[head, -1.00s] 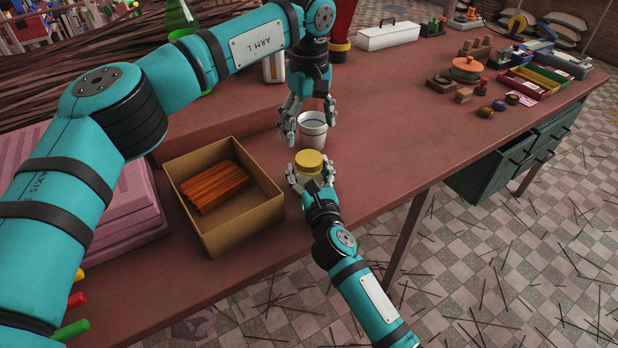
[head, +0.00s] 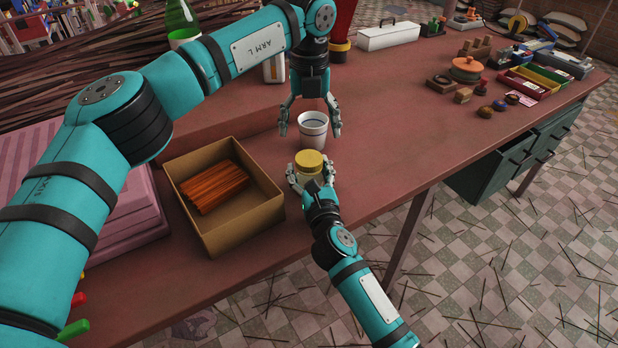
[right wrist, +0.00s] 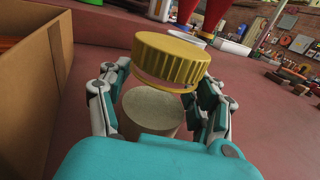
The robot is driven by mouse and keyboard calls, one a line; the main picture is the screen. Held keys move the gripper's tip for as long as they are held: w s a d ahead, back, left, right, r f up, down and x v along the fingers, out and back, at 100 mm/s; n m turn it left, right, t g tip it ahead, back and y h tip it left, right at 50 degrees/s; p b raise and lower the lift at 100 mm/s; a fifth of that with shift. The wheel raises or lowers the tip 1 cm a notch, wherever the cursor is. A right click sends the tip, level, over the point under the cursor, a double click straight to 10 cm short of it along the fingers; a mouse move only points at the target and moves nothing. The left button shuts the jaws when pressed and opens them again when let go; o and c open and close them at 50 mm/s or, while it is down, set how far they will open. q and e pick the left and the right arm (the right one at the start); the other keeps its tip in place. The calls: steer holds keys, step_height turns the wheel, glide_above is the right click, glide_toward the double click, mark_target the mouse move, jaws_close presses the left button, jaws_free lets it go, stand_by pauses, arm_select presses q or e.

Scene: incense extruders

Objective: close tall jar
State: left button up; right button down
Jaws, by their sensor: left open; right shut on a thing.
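The tall jar (right wrist: 150,112) is clear with pale tan contents, and it stands upright on the table. A ribbed yellow lid (head: 309,161) is on top of it. In the right wrist view the lid (right wrist: 172,60) looks slightly tilted, with a clear rim below its edge; I cannot tell whether it is fully seated. My right gripper (head: 311,178) is shut around the jar's body, with fingers on both sides (right wrist: 160,108). My left gripper (head: 310,130) is open and empty, pointing down above and behind the lid, its fingers apart on either side of a white cup in the picture.
The white cup (head: 312,140) stands just behind the jar. An open cardboard box (head: 232,238) with orange-brown sticks is close on the left. The table (head: 400,130) is clear to the right of the jar.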

mark_target(309, 157)
arm_select(q)
steer(key=n, duration=1)
steer(key=shift+n, duration=0.3)
steer(key=n, duration=0.8)
steer(key=shift+f, duration=4)
